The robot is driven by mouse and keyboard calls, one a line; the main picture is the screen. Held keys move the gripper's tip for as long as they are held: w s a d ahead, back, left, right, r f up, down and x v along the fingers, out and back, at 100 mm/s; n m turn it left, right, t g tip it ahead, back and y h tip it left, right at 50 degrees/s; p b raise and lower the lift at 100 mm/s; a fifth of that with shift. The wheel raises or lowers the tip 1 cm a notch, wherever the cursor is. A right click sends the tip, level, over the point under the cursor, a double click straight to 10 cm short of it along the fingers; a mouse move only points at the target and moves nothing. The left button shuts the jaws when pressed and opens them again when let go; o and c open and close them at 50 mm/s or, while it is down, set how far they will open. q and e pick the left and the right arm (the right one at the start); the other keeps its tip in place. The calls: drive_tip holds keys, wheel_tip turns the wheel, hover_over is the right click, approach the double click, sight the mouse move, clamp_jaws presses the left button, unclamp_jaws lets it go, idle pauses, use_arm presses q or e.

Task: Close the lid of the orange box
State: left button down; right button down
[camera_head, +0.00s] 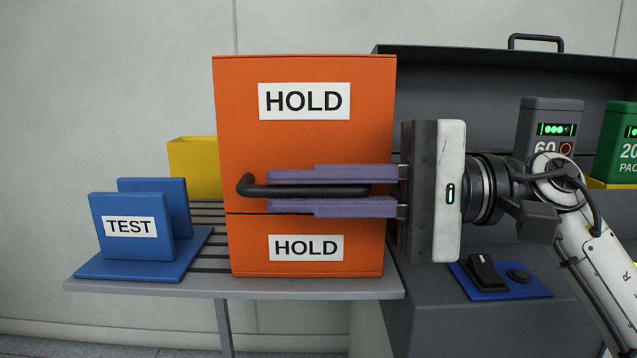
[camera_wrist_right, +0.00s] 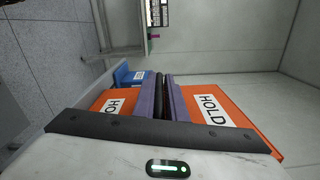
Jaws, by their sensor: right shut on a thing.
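The orange box (camera_head: 246,250) stands on a grey slatted bench, with a "HOLD" label on its lower front. Its orange lid (camera_head: 300,145), with a second "HOLD" label, stands above a horizontal seam and looks slightly wider than the lower part. I see no clear gap at the seam. A dark bar handle (camera_head: 244,186) runs across the lid's lower part. My right gripper (camera_head: 290,191) reaches in from the right, its purple fingers above and below the handle, shut on it. In the right wrist view the handle (camera_wrist_right: 158,85) lies between the fingers. My left gripper is not in view.
A blue "TEST" holder (camera_head: 130,228) stands left of the box, with a yellow bin (camera_head: 193,165) behind. At right is a dark open case (camera_head: 440,70) with grey and green packs (camera_head: 545,125). A blue pad (camera_head: 525,288) lies below my right wrist.

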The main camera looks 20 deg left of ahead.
sight(370, 191)
drive_tip(key=c, duration=1.8)
unclamp_jaws()
drive_tip(key=shift+w+a+f, duration=0.1)
drive_tip(key=shift+w, duration=0.1)
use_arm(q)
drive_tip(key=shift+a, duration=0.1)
